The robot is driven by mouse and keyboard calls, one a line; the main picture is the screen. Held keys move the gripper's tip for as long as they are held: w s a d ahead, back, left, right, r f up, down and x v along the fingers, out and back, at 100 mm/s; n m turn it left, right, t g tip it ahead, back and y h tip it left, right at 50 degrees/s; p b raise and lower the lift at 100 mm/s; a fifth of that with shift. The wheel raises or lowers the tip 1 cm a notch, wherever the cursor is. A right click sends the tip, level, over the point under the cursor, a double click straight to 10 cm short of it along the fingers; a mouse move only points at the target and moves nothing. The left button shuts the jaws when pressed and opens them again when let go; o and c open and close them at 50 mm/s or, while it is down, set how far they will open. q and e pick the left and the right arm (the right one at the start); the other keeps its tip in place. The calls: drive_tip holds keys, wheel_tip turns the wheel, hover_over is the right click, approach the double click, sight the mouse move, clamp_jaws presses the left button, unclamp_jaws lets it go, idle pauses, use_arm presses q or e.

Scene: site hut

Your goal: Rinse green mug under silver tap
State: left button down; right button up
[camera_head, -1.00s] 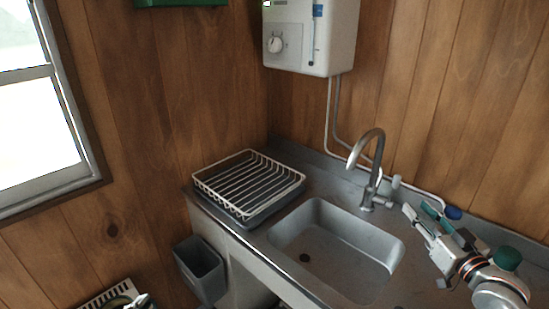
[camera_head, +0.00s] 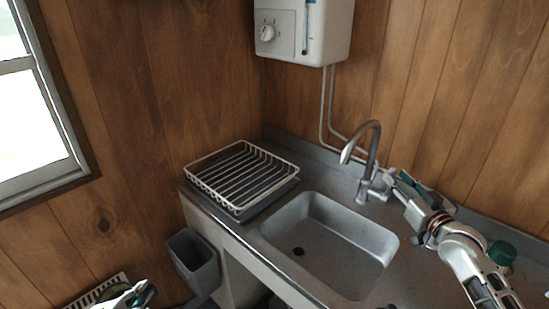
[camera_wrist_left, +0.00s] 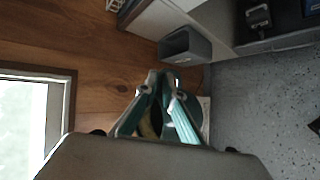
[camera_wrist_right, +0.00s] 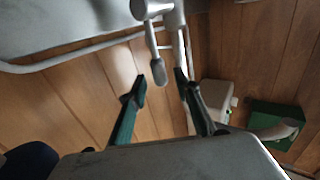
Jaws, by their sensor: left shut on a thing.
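The silver tap (camera_head: 371,160) stands behind the sink (camera_head: 330,235), its spout curving over the basin; no water shows. My right gripper (camera_head: 398,182) is beside the tap's lever, fingers apart. In the right wrist view the lever (camera_wrist_right: 158,68) hangs between and just beyond the open fingertips (camera_wrist_right: 162,88), with no clear contact. My left gripper (camera_head: 146,292) is low at the bottom left, away from the sink. In the left wrist view its fingers (camera_wrist_left: 162,80) are closed on the green mug (camera_wrist_left: 155,118), which is mostly hidden behind them.
A dish rack (camera_head: 240,175) stands on the counter left of the sink. A grey bin (camera_head: 194,262) hangs at the counter's left end. A white water heater (camera_head: 305,32) is on the wall above, with pipes (camera_head: 325,110) running down behind the tap. The basin is empty.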

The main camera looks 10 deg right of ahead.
sight(394, 175)
use_arm(q)
drive_tip(key=shift+r, duration=0.15)
use_arm(e)
drive_tip(key=shift+w+a, duration=0.15)
drive_tip(key=shift+w, duration=1.55)
drive_tip(key=shift+c, duration=0.4)
